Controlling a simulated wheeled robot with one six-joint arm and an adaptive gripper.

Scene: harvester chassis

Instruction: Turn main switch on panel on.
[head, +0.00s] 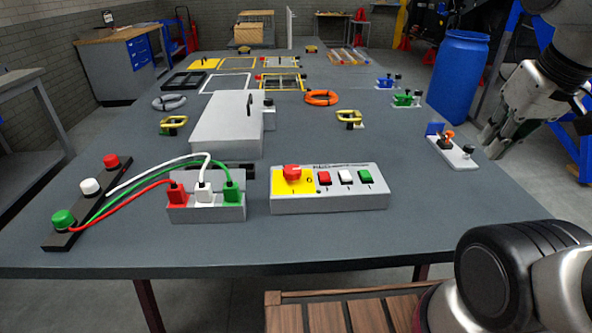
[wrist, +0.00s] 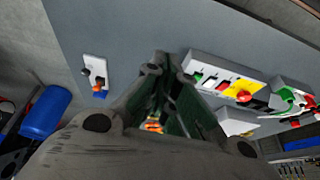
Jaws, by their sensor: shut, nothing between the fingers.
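The panel (head: 330,203) is a grey box near the front middle of the table in the head view. The main switch, a red knob (head: 292,173), sits on a yellow plate at the panel's left end. Beside it are red, white and green rocker switches. The panel (wrist: 205,60) and red knob (wrist: 244,96) also show in the wrist view, right of the fingers. My gripper (head: 492,146) is shut and empty at the right edge of the table, well away from the panel. Its closed fingertips (wrist: 160,62) fill the middle of the wrist view.
A grey socket box (head: 207,210) with red, white and green plugs stands left of the panel. Its cables run to a black strip (head: 60,238). A small white plate with levers (head: 462,158) lies near my gripper. The table between this plate and the panel is clear.

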